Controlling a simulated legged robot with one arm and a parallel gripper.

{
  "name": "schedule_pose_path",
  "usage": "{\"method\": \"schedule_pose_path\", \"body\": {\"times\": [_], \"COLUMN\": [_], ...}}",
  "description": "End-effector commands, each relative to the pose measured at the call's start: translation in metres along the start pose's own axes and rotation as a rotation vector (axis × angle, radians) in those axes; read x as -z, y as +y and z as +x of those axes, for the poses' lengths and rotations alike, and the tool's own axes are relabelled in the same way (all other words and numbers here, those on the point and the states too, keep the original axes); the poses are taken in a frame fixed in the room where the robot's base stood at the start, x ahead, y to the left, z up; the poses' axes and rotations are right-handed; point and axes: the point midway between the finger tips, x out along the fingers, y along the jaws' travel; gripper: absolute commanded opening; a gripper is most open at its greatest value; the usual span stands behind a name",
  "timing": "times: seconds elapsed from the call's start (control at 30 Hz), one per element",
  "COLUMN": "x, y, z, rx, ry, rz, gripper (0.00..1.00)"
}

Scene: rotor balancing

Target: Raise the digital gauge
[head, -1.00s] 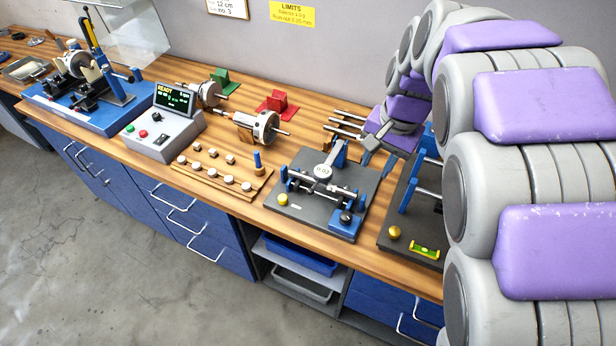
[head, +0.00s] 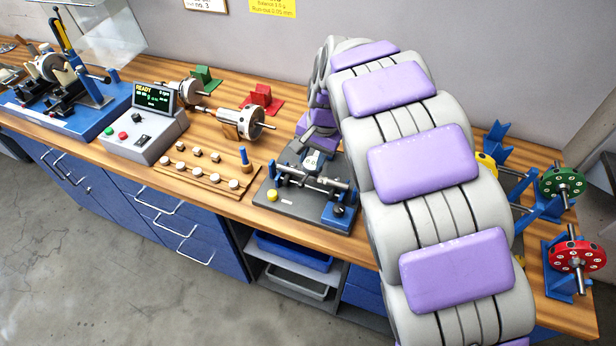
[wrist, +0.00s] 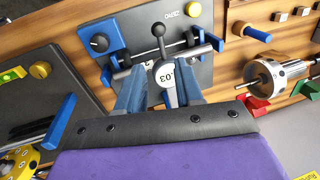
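The digital gauge (head: 313,160) has a round white face and stands on the dark fixture plate (head: 283,203) with blue supports and a steel shaft across it. In the wrist view the gauge (wrist: 166,74) reads about 0.03, and a stem with a black ball (wrist: 158,30) points away from it. My gripper (wrist: 159,75) has its two blue-grey fingers apart, one on each side of the gauge, with a visible gap at least on the left. Whether a finger touches it I cannot tell.
A control box reading READY (head: 152,98) and a tray of small weights (head: 205,170) stand to the left. A chucked rotor (head: 247,122) lies behind. Green (head: 563,186) and red (head: 573,256) discs stand at the right.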

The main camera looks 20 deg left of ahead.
Motion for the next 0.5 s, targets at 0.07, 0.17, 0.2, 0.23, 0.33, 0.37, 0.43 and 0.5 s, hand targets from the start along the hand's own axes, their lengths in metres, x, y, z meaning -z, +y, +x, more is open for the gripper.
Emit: {"method": "schedule_pose_path", "body": {"times": [0.07, 0.17, 0.2, 0.23, 0.33, 0.37, 0.43, 0.5], "x": [-0.001, -0.001, -0.001, 0.0, 0.0, 0.0, 0.0, 0.0], "y": [0.001, 0.003, 0.003, 0.003, 0.006, 0.006, 0.007, 0.007], "z": [0.02, 0.038, 0.044, 0.048, 0.059, 0.061, 0.066, 0.07], "rx": [-0.004, -0.003, -0.002, 0.0, 0.004, 0.005, 0.005, 0.005], "ry": [-0.004, -0.006, -0.004, -0.003, -0.003, -0.004, -0.004, -0.004], "rz": [0.0, 0.0, -0.001, -0.001, 0.0, 0.0, 0.0, 0.0], "gripper": [0.36, 0.36, 0.36, 0.36, 0.36, 0.36, 0.36, 0.36]}}
